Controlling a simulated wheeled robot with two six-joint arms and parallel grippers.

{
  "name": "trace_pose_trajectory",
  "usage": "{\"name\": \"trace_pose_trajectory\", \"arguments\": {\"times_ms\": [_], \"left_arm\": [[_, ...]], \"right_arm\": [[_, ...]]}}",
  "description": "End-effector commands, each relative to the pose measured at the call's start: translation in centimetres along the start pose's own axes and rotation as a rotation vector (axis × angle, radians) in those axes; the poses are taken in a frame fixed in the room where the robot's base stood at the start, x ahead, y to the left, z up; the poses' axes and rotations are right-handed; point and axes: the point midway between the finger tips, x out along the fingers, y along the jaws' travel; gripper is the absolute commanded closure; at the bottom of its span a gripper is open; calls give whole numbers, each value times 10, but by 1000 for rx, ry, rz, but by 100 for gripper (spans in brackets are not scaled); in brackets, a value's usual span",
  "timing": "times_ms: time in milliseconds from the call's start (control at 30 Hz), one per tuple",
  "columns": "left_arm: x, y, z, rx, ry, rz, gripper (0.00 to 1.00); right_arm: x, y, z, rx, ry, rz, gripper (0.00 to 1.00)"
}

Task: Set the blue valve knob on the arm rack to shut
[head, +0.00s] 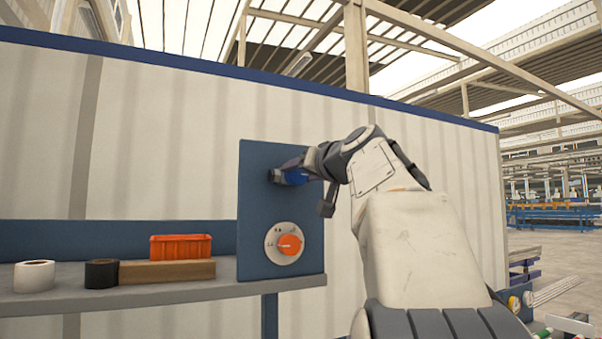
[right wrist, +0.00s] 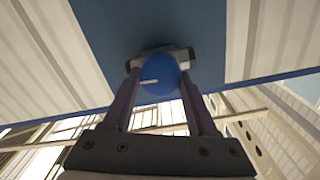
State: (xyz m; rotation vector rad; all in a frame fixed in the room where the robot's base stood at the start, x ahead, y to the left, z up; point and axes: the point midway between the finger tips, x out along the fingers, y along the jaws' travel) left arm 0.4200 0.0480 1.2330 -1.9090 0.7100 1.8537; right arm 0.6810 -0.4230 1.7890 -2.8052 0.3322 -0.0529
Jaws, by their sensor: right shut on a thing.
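The blue valve knob (head: 294,177) sits on the upper part of a dark blue panel (head: 256,215). In the right wrist view the knob (right wrist: 159,78) is round and blue with a short white mark pointing to the left. My right gripper (head: 285,172) is at the knob, coming in from the right. In the right wrist view its two fingers (right wrist: 160,62) stand on either side of the knob and are shut on it. Part of the knob is hidden by the gripper in the head view. My left gripper is in neither view.
An orange dial (head: 289,244) on a pale round plate sits lower on the panel. A grey shelf (head: 180,291) on the left holds an orange bin (head: 181,247) on a wooden block (head: 167,271), a white roll (head: 34,276) and a black roll (head: 101,272).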

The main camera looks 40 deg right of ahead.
Motion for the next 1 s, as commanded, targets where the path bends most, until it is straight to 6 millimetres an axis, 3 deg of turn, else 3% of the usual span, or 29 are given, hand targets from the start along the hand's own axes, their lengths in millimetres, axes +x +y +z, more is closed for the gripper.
{"name": "trace_pose_trajectory", "arguments": {"times_ms": [1000], "left_arm": [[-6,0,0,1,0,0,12]], "right_arm": [[0,4,0,889,2,1,97]]}}
